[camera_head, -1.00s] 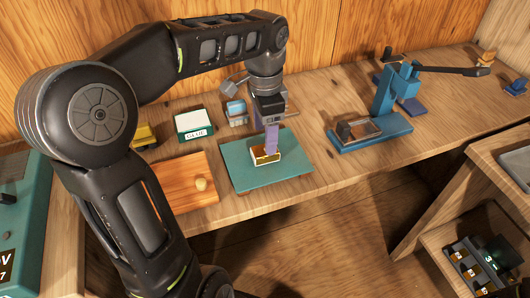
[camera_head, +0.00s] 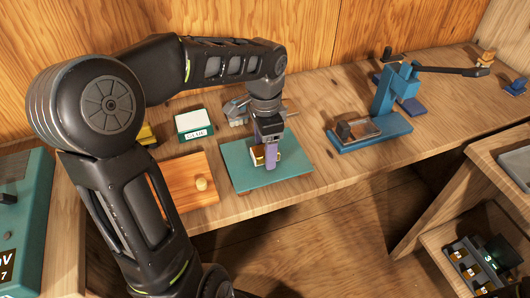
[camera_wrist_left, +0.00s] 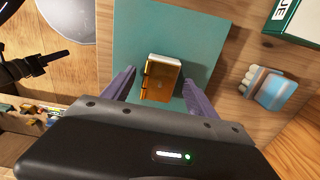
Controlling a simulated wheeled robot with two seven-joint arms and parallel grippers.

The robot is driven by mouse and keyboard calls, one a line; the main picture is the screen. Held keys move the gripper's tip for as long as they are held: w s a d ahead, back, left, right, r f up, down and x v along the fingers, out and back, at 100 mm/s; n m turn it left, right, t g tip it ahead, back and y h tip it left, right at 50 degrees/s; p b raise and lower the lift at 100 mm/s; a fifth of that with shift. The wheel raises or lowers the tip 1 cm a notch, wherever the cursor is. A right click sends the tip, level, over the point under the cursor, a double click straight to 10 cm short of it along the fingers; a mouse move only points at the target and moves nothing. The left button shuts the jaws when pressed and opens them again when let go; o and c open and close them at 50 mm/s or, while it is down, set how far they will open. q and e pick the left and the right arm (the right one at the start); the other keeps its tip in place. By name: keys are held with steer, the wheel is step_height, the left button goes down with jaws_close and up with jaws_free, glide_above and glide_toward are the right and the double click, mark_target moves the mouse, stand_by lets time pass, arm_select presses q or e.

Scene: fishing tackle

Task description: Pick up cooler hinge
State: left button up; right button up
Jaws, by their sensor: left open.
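The cooler hinge, a small brass-coloured folded plate with a pale top edge (camera_wrist_left: 161,81), lies on a teal mat (camera_wrist_left: 206,28) in the left wrist view. In the head view the hinge (camera_head: 256,156) is partly hidden behind my left gripper (camera_head: 270,160), which is over the mat (camera_head: 240,178). My left gripper (camera_wrist_left: 160,92) is open, with one purple finger on each side of the hinge and gaps between. Nothing is held. I cannot tell exactly how high the fingertips are. My right gripper is not in view.
A wooden board with a round knob (camera_head: 201,184) lies left of the mat. A white and green glue box (camera_head: 193,124) stands behind it. A blue stand (camera_head: 385,125) with a long arm stands to the right. Bare bench lies between mat and stand.

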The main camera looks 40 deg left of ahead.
arm_select(q)
steer(key=shift+c, duration=0.2)
jaws_close()
stand_by(0.4)
